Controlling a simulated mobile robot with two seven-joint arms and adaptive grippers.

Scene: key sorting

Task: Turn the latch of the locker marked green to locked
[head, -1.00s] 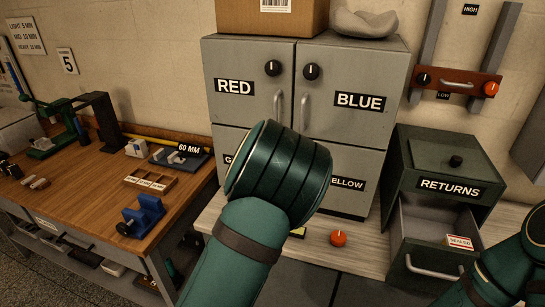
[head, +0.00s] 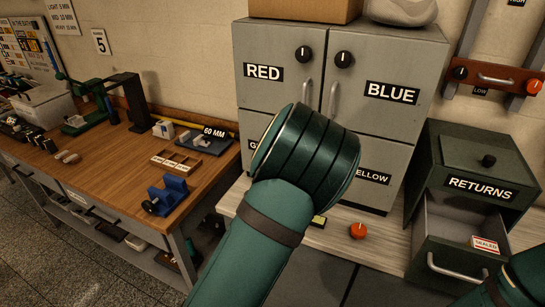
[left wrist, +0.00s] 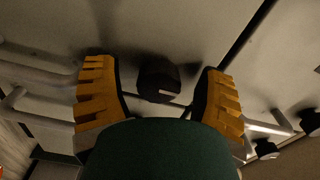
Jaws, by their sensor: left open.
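The locker whose label (head: 254,147) shows only a "G" is at the lower left of the grey cabinet. My left forearm and wrist cover most of its door, and its latch is hidden in the head view. The left wrist view shows a dark round knob (left wrist: 158,80) on a grey door. My left gripper (left wrist: 157,72) is open, with one yellow finger on each side of the knob. I cannot tell whether the fingers touch it. My right gripper is out of view; only part of that arm shows at the lower right.
The RED door (head: 283,100) and BLUE door (head: 378,115) are above, each with a knob and handle. The YELLOW door (head: 385,160) is to the right. An orange-red knob (head: 359,231) stands on the counter. The RETURNS box (head: 478,150) has its drawer open. A wooden bench (head: 110,175) stands left.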

